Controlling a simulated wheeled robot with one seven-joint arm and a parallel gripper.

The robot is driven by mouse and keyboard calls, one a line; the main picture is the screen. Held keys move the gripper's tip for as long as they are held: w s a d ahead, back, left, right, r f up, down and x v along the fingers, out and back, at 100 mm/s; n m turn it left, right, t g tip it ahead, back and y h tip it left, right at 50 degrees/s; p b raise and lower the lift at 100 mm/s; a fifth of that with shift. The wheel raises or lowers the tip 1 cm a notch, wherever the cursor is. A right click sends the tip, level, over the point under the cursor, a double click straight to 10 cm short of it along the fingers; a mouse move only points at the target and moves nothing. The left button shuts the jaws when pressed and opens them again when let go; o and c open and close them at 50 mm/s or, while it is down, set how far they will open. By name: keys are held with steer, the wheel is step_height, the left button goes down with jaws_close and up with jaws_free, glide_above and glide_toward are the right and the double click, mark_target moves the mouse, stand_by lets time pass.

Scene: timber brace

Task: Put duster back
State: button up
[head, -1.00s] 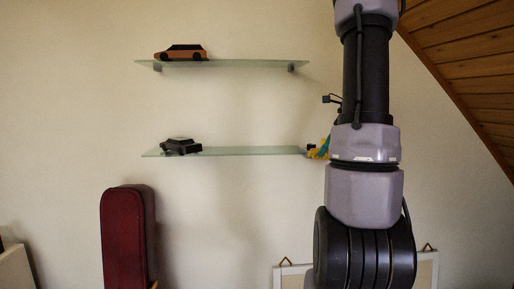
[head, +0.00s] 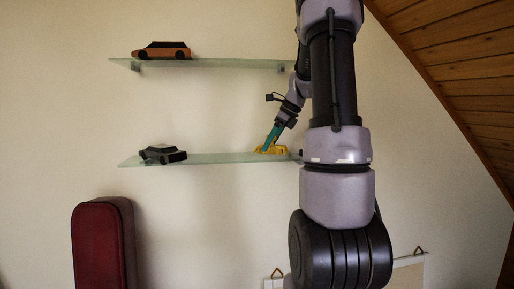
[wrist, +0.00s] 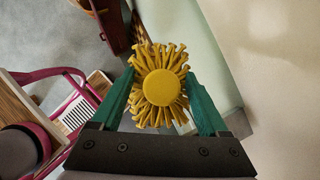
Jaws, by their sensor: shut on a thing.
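The duster (wrist: 160,87) has a round yellow head with many stubby fringes, seen end-on in the wrist view. My gripper (wrist: 160,78) is shut on it, with a green finger on each side. In the head view the yellow duster (head: 268,149) is at the right part of the lower glass shelf (head: 215,158), with my gripper (head: 273,136) tilted down onto it from the upper right. I cannot tell whether the duster touches the shelf or is just above it. My arm hides the shelf's right end.
A dark model car (head: 162,154) stands at the lower shelf's left; the middle is clear. An orange-and-black car (head: 162,50) stands on the upper shelf (head: 215,64). A dark red case (head: 102,245) stands below left. A sloping wooden ceiling (head: 450,60) is at right.

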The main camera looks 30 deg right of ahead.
steer(key=shift+w+a, duration=0.7)
steer(key=shift+w, duration=0.05)
steer(key=shift+w+a+f, duration=0.25)
steer(key=shift+w+a, duration=0.3)
steer(key=shift+w+a+f, duration=0.25)
steer(key=shift+w+a, duration=0.25)
steer(key=shift+w, duration=0.05)
steer(key=shift+f, duration=0.25)
steer(key=shift+f, duration=0.15)
steer(key=o, duration=1.3)
